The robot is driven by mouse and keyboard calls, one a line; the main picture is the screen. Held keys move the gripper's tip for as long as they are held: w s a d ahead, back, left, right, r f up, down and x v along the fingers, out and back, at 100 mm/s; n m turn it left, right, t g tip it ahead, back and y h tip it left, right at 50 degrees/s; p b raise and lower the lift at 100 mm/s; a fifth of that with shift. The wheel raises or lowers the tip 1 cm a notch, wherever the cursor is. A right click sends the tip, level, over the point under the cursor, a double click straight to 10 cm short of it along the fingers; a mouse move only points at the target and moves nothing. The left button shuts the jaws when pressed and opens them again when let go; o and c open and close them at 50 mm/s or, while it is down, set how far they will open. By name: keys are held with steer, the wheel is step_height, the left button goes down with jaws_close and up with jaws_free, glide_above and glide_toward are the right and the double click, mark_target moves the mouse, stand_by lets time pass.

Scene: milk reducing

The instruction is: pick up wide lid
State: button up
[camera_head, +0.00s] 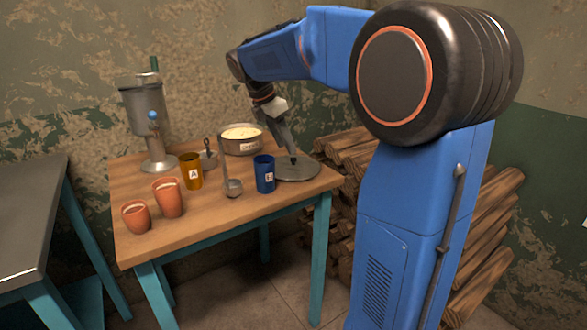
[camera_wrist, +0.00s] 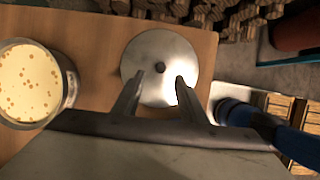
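The wide lid (camera_head: 301,172) is a flat grey metal disc lying on the right end of the wooden table. It also shows in the wrist view (camera_wrist: 181,57), with a small dark knob (camera_wrist: 159,67) near its middle. My gripper (camera_head: 291,158) is above the lid, close to the knob. In the wrist view my gripper (camera_wrist: 156,84) has its two fingers spread apart, with the knob just beyond and between the tips. Nothing is held between the fingers. In the head view my gripper partly hides the knob.
A wide pot (camera_head: 241,146) of pale, speckled liquid stands left of the lid. A metal machine (camera_head: 148,115) stands at the back left. Firewood (camera_head: 345,148) is stacked behind.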

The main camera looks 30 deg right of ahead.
mark_target(293, 158)
steer(key=shift+d+x, duration=0.15)
steer(key=shift+x, duration=1.25)
steer(key=shift+d+x, duration=0.1)
steer(key=shift+x, duration=1.25)
steer(key=shift+r, duration=0.1)
steer(key=shift+c, duration=0.5)
jaws_close()
